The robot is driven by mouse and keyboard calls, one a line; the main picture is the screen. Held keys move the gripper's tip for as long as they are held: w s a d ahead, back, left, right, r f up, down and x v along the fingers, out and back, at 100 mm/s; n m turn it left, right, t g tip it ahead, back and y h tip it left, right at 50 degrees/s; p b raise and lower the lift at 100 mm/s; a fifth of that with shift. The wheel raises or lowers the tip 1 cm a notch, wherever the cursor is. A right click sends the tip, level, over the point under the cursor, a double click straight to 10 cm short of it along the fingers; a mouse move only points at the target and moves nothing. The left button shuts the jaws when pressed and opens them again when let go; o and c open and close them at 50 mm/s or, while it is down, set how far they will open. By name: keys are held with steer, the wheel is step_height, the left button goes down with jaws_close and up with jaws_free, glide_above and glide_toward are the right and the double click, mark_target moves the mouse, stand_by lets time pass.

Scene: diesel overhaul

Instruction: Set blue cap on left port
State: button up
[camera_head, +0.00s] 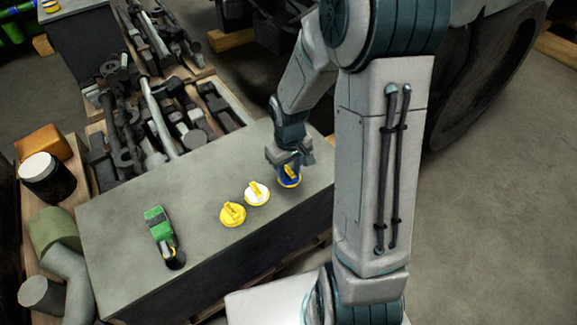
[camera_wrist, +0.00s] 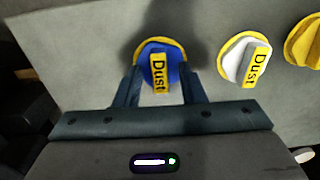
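The blue cap (camera_head: 289,180) sits on the grey bench top near its right end, below my gripper (camera_head: 290,160). In the wrist view the blue cap (camera_wrist: 174,66) has a yellow rim and an upright yellow tab marked "Dust". My gripper (camera_wrist: 159,76) is open, with one finger on each side of the cap and a gap between the fingers and the tab. I cannot tell whether the fingers touch the cap's rim. I cannot make out the left port in either view.
A white cap (camera_head: 257,193) and a yellow cap (camera_head: 232,214) lie left of the blue one on the bench (camera_head: 130,220). A green tool (camera_head: 158,228) lies further left. Pallets of dark metal parts (camera_head: 150,90) stand behind. The floor at right is clear.

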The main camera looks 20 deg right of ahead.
jaws_close()
steer(key=shift+r, duration=0.15)
